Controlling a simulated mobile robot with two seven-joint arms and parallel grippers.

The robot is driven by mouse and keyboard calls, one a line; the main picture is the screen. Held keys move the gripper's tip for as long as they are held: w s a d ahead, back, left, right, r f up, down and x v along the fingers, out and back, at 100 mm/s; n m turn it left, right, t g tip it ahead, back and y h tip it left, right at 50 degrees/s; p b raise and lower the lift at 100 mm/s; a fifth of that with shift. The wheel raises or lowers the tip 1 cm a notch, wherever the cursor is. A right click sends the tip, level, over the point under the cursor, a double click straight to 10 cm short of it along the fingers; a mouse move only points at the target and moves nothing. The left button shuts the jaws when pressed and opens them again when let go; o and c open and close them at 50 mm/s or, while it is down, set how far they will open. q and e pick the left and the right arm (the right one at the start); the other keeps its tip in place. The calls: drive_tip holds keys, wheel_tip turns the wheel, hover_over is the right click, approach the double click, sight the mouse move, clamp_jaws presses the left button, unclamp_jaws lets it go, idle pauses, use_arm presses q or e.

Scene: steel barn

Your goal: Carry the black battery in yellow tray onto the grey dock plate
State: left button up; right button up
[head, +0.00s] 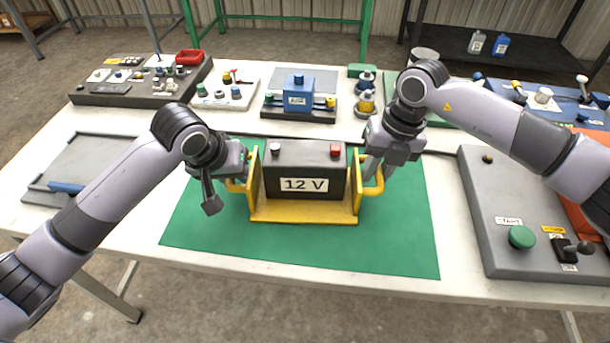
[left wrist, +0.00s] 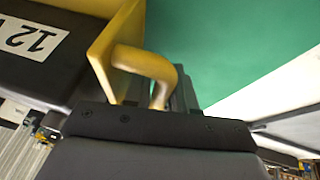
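The black battery (head: 300,158), labelled "12 V", sits upright in the yellow tray (head: 303,210), which rests on a green mat (head: 385,245). The battery's label side also shows in the left wrist view (left wrist: 40,70). My left gripper (head: 238,180) is at the tray's left handle; the left wrist view shows this handle (left wrist: 150,68) reaching down to the gripper, with a dark finger beside it. My right gripper (head: 376,172) is at the tray's right handle, its fingers pointing down. Whether either gripper is closed on its handle is unclear. A grey plate (head: 95,150), possibly the dock plate, lies at the left.
A blue handle-like piece (head: 66,187) lies on the grey plate's front. A grey control panel (head: 495,215) with a green button stands at the right. A blue device (head: 298,95) and several boards of parts line the table's back. The mat's front is clear.

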use_arm(q)
clamp_jaws()
idle(1.3)
drive_tip(key=shift+w+r, duration=0.1)
drive_tip(key=shift+r, duration=0.15)
